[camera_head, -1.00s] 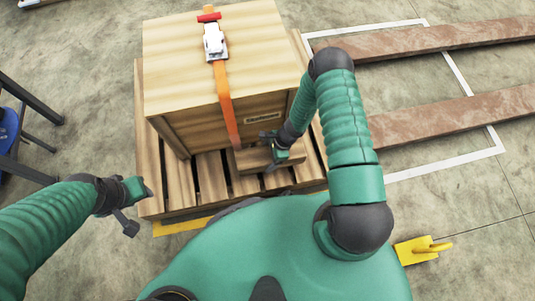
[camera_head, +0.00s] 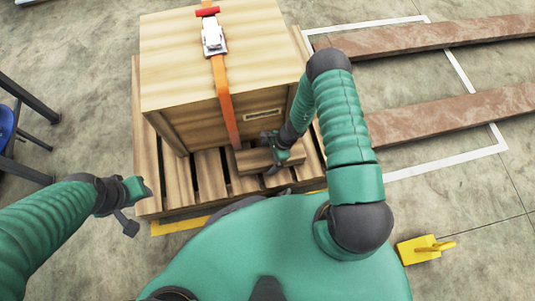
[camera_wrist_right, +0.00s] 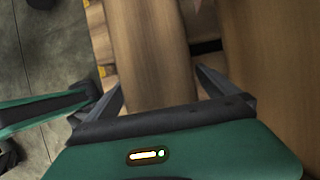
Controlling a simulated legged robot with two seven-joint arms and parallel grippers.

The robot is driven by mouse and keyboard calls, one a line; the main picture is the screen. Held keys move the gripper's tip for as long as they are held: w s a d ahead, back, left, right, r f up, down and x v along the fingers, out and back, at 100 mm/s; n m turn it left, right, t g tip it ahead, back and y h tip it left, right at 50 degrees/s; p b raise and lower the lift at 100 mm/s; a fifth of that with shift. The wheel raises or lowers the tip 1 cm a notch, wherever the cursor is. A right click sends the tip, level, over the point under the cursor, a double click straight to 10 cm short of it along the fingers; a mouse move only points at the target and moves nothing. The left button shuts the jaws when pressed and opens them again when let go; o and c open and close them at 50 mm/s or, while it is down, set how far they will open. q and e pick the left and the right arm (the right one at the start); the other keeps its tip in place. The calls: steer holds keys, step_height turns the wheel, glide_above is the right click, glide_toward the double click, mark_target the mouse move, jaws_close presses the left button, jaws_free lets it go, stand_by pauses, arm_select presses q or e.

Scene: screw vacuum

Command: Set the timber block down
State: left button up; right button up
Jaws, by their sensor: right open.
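The timber block (camera_head: 252,161) lies on the slats of the wooden pallet (camera_head: 150,185), in front of the wooden crate.
The wooden crate (camera_head: 180,85) stands on the pallet, with an orange strap (camera_head: 223,95) and buckle over it. A yellow object (camera_head: 420,250) lies front right. Dark legs (camera_head: 28,100) stand at the left.

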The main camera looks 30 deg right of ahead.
steer(key=p+v, duration=0.5)
steer(key=v, duration=0.6)
steer(key=shift+r, duration=0.1)
steer(key=s+a+r+n+h, duration=0.2)
steer(key=r+n, duration=0.8)
steer(key=r, duration=0.5)
steer(key=s+a+r+n+t+h, duration=0.1)
steer(key=s+a+r+n+h, duration=0.1)
steer(key=r+n, duration=0.9)
step_height(320, 180, up, 4)
steer(key=shift+s+a+r+t, duration=0.2)
steer(key=shift+s+a+t, duration=0.1)
steer(key=shift+s, duration=0.4)
